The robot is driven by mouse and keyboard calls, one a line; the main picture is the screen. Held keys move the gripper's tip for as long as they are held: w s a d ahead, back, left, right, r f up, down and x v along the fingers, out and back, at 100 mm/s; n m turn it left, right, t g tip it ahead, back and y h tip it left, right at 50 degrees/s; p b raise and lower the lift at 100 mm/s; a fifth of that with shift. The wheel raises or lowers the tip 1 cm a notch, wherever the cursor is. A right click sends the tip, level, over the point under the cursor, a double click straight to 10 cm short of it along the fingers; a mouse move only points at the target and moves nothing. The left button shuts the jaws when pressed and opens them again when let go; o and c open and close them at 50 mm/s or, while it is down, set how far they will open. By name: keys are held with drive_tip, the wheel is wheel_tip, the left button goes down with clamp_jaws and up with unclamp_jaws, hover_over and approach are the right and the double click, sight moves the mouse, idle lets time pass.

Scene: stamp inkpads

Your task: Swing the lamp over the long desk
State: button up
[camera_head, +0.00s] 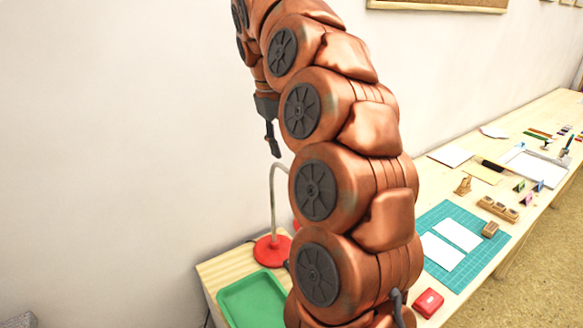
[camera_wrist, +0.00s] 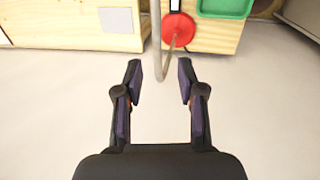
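The lamp has a round red base (camera_head: 271,250) and a thin grey bent neck (camera_head: 273,200), and stands on a small wooden side table (camera_head: 212,270) at lower left in the head view. The neck arches right, and its far end is mostly hidden behind my arm. In the wrist view the red base (camera_wrist: 178,29) is at top centre, and the neck (camera_wrist: 156,45) bends between the lines of my fingers, apart from them. My gripper (camera_wrist: 160,75) is open and empty; in the head view it (camera_head: 272,145) hangs above the lamp. The long desk (camera_head: 460,300) runs along the wall at right.
A green tray (camera_head: 253,300) lies beside the lamp base. The long desk holds a teal cutting mat (camera_head: 470,272) with white cards, a red inkpad-like box (camera_head: 428,302), wooden stamps (camera_head: 497,208) and papers. My arm blocks the middle of the head view.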

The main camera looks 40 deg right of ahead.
drive_tip(key=shift+d+f+p, duration=0.25)
drive_tip(key=shift+d+f, duration=0.05)
drive_tip(key=shift+f, duration=0.95)
drive_tip(key=shift+d+f+p, duration=0.25)
drive_tip(key=shift+d+f, duration=0.1)
drive_tip(key=shift+f, duration=0.9)
drive_tip(key=shift+d+f+p, duration=0.25)
drive_tip(key=shift+d+f, duration=0.05)
drive_tip(key=shift+f, duration=0.95)
clamp_jaws()
